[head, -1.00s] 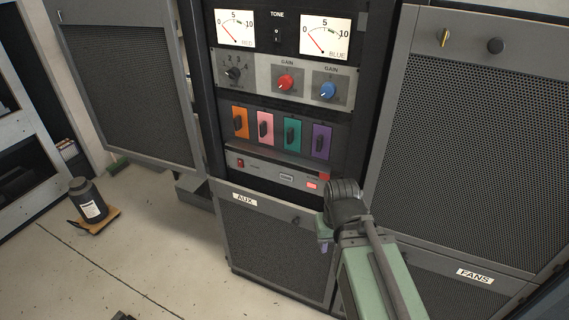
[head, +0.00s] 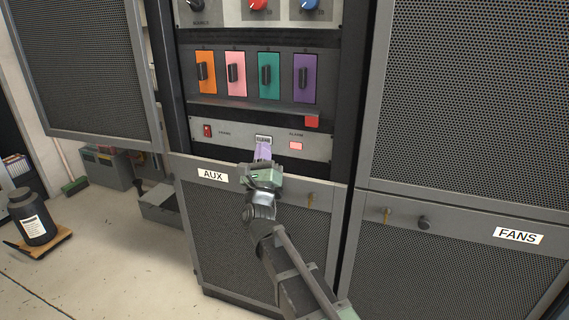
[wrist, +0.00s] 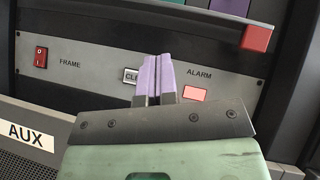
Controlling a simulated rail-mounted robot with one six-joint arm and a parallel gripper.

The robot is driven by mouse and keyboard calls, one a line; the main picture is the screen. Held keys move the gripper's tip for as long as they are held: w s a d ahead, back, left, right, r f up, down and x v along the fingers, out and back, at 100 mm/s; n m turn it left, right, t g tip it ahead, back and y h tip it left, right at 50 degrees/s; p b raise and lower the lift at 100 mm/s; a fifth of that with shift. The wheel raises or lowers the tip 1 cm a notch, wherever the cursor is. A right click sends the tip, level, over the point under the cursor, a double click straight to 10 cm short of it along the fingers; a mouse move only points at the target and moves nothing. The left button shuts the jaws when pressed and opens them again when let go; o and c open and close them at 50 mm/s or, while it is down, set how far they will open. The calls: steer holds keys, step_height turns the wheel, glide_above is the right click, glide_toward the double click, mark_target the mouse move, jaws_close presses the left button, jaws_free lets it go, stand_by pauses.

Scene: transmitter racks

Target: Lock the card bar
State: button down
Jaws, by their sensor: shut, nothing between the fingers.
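The card bar (head: 250,105) is a dark grey strip running across below the orange, pink, teal and purple cards (head: 303,77). Its red end tab (head: 312,121) hangs at the right end, and it also shows at the upper right of the wrist view (wrist: 257,38). My gripper (head: 263,150) has purple fingers, shut together with nothing between them. The fingertips (wrist: 157,62) are at the CLEAR button (head: 264,139) and partly cover it in the wrist view; I cannot tell whether they touch it. They are below and left of the red tab, apart from it.
The panel under the bar has a red FRAME switch (head: 207,131) and a lit ALARM lamp (head: 296,146). Below is the AUX door (head: 240,225); at right is the FANS door (head: 460,260). An open mesh door (head: 90,70) stands at left.

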mark_target(279, 111)
steer(key=m+h, duration=0.2)
steer(key=m, duration=0.1)
steer(key=s+f+m+h, duration=0.1)
steer(key=m+h, duration=0.1)
steer(key=h, duration=0.1)
steer(key=s+d+m+h+b, duration=0.1)
steer(key=m+h, duration=0.1)
steer(key=m, duration=0.1)
steer(key=shift+f+m+h, duration=0.3)
steer(key=shift+h, duration=0.1)
steer(key=shift+w, duration=0.1)
steer(key=p+x, duration=0.7)
steer(key=x, duration=0.3)
steer(key=shift+w+p, duration=0.1)
steer(key=shift+p, duration=0.2)
steer(key=shift+f, duration=0.1)
